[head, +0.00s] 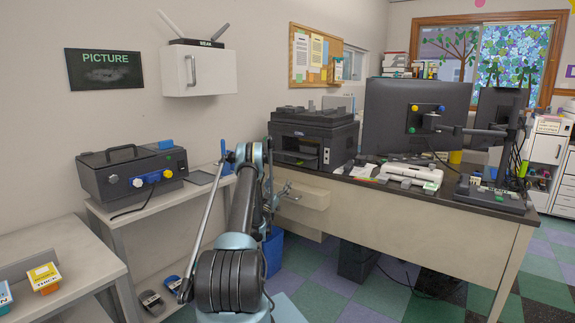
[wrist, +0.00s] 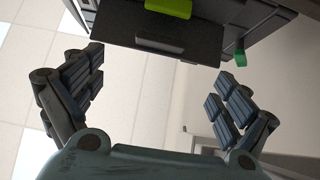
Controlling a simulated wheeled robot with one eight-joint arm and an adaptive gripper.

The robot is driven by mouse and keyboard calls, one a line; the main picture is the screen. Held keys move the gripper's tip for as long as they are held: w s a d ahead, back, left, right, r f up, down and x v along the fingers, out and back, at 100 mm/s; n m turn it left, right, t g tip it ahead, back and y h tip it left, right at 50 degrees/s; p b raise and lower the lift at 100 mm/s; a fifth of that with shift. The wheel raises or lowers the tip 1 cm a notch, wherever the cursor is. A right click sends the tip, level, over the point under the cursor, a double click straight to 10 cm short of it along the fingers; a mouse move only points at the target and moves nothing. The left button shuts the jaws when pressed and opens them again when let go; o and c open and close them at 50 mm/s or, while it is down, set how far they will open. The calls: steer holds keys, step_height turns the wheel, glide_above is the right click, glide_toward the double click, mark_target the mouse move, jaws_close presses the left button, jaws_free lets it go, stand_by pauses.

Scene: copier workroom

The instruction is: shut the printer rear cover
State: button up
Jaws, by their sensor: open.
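In the head view my arm hides much of the gripper.
Monitors (head: 415,115) and a white device (head: 411,174) stand right of the printer. A dark machine with coloured knobs (head: 133,172) sits on the left shelf unit. A white wall cabinet (head: 199,72) hangs above. A blue bin (head: 272,250) stands below the desk's end.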

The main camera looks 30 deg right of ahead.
mark_target(290, 160)
steer(key=x, duration=1.2)
steer(key=shift+w+r, duration=0.1)
steer(key=shift+r, duration=0.15)
